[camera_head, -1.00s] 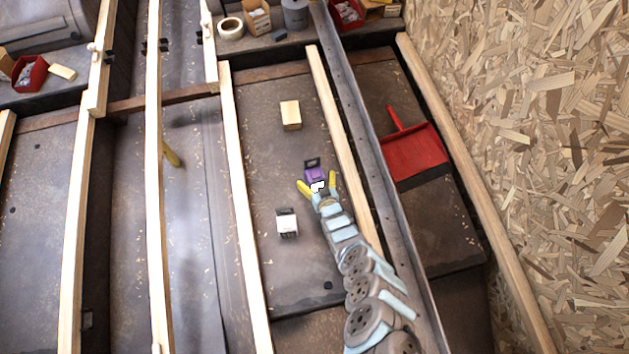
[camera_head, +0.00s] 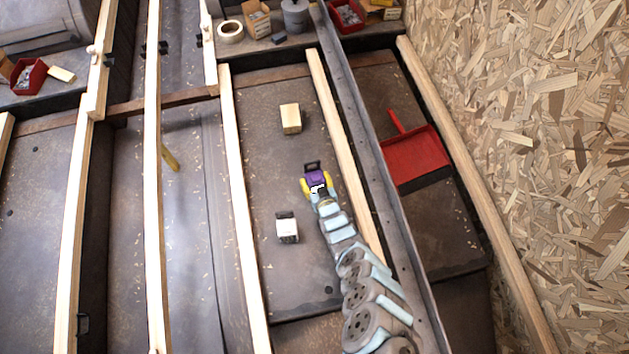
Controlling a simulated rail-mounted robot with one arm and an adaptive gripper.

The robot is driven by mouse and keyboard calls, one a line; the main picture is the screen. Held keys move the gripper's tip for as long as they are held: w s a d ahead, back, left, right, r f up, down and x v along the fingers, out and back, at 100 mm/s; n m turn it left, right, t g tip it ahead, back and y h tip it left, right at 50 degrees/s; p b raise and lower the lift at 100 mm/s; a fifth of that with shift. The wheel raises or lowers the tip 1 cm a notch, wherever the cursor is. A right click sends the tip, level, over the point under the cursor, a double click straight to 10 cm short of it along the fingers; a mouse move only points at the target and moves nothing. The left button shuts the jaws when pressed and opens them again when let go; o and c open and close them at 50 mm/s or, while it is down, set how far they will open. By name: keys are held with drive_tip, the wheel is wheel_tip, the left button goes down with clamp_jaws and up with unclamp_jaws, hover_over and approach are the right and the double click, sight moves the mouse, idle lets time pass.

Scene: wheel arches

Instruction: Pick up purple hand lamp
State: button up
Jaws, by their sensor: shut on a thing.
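The purple hand lamp (camera_head: 316,177) is a small purple block with a dark handle loop at its far end. It is in the middle bay, close to the right wooden batten. My gripper (camera_head: 316,187) has yellow fingers, one on each side of the lamp's near part, and is shut on it. The wrist hides the lamp's near end. I cannot tell whether the lamp is lifted off the floor panel.
A white lamp-like block with a dark handle (camera_head: 287,228) stands to the left and nearer. A wooden block (camera_head: 290,118) lies farther back. Wooden battens (camera_head: 342,145) edge the bay. A red dustpan (camera_head: 414,157) lies beyond the metal rail on the right.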

sight(314, 176)
drive_tip(key=shift+r, duration=0.15)
wheel_tip(314, 176, up, 18)
drive_tip(key=p, duration=1.3)
